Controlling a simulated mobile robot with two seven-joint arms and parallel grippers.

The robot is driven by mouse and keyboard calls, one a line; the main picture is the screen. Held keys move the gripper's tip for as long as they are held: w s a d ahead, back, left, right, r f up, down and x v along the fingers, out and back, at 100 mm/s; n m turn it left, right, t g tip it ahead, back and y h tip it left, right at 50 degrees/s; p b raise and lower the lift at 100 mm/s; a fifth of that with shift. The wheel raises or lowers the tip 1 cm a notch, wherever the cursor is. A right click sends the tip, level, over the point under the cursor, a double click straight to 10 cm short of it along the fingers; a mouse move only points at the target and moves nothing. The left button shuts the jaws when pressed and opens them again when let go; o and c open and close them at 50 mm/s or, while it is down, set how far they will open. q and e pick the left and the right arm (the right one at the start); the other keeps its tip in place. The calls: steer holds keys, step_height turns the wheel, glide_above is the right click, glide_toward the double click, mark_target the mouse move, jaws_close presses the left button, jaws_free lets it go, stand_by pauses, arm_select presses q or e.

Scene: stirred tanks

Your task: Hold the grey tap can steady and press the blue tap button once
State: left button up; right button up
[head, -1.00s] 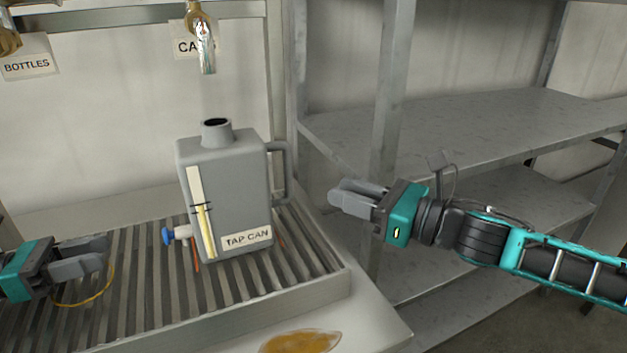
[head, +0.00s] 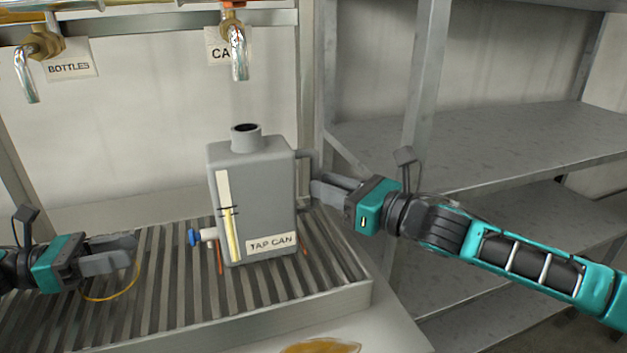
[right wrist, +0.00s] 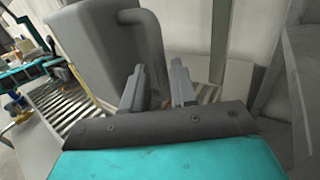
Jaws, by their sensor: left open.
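The grey tap can (head: 258,190) stands upright on the slatted drain rack, with a "TAP CAN" label, a pale level strip and a handle on its right side. The blue tap button (head: 193,237) sticks out at its lower left. My right gripper (head: 316,187) is at the can's handle; in the right wrist view its fingers (right wrist: 160,75) are apart beside the handle (right wrist: 148,35). I cannot tell whether they touch it. My left gripper (head: 134,256) is open and empty over the rack, left of the blue button and apart from it.
The drain rack (head: 330,297) has a raised front edge. Taps hang above, by the "BOTTLES" sign (head: 69,67) and a partly hidden sign (head: 219,50). Metal shelves (head: 480,135) stand at the right. A yellow loop (head: 108,297) lies by my left gripper. An amber patch (head: 320,347) is at the front.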

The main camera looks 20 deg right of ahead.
mark_target(313, 199)
steer(key=shift+x, duration=1.85)
jaws_close()
stand_by(0.4)
arm_select(q)
steer(key=shift+c, duration=0.3)
jaws_close()
stand_by(1.4)
